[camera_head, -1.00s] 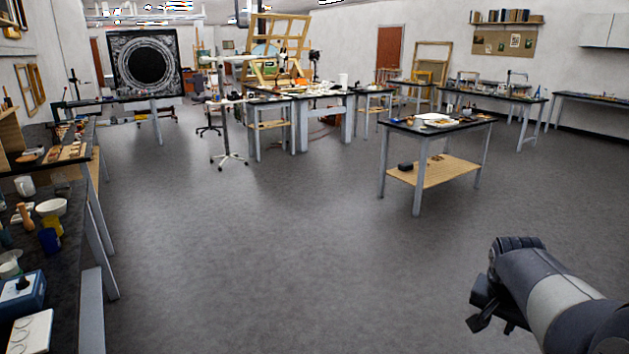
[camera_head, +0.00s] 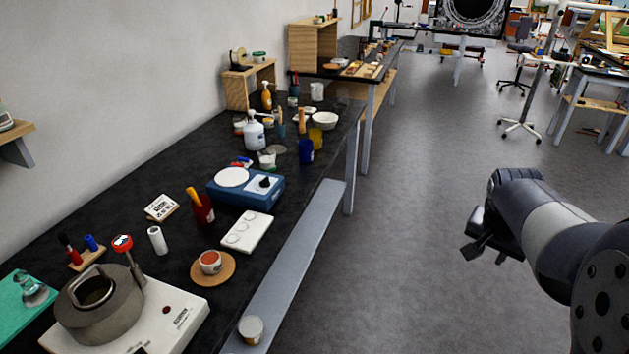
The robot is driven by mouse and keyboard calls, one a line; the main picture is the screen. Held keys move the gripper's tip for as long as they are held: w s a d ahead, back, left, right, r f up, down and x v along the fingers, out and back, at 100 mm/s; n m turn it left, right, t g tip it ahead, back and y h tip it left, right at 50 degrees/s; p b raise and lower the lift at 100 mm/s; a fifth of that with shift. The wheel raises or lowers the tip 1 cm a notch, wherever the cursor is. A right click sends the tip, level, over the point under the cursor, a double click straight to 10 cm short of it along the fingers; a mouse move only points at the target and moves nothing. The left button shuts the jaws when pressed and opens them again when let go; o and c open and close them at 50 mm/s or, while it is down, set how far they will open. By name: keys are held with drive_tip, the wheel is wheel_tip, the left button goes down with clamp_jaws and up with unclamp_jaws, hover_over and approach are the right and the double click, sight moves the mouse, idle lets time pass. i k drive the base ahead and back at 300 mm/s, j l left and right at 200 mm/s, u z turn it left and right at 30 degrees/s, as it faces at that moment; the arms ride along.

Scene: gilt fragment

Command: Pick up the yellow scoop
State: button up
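I cannot make out a clear yellow scoop. A yellow-orange handle (camera_head: 194,198) sticks up from a dark red cup (camera_head: 203,212) on the black bench at the left; whether it belongs to a scoop I cannot tell. A small yellow container (camera_head: 316,137) stands farther back on the same bench, behind a dark blue cup (camera_head: 306,152). My gripper (camera_head: 472,244) is at the right of the picture, over the open floor, well apart from the bench. Its dark fingers are small and seen from the side, so their opening is unclear. Nothing shows held in it.
The black bench (camera_head: 150,185) runs along the left wall. On it are a blue stirrer box (camera_head: 245,187), a white hotplate (camera_head: 180,312) with a metal pot (camera_head: 98,305), a pump bottle (camera_head: 254,132) and a white bowl (camera_head: 324,120). The grey floor (camera_head: 420,180) is clear.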

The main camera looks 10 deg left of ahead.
sight(190, 190)
drive_tip(key=i+u, duration=0.25)
drive_tip(key=u, duration=0.2)
drive_tip(key=i+l+u, duration=0.2)
drive_tip(key=u, duration=0.3)
drive_tip(key=i+l+u, duration=0.25)
drive_tip(key=u, duration=0.2)
drive_tip(key=i+l+u, duration=0.2)
drive_tip(key=l+u, duration=0.25)
drive_tip(key=i+l+u, duration=0.2)
drive_tip(key=u, duration=0.25)
drive_tip(key=i+l+u, duration=0.15)
drive_tip(key=l+u, duration=0.25)
drive_tip(key=i+l+u, duration=0.1)
drive_tip(key=l+u, duration=0.95)
drive_tip(key=l, duration=0.4)
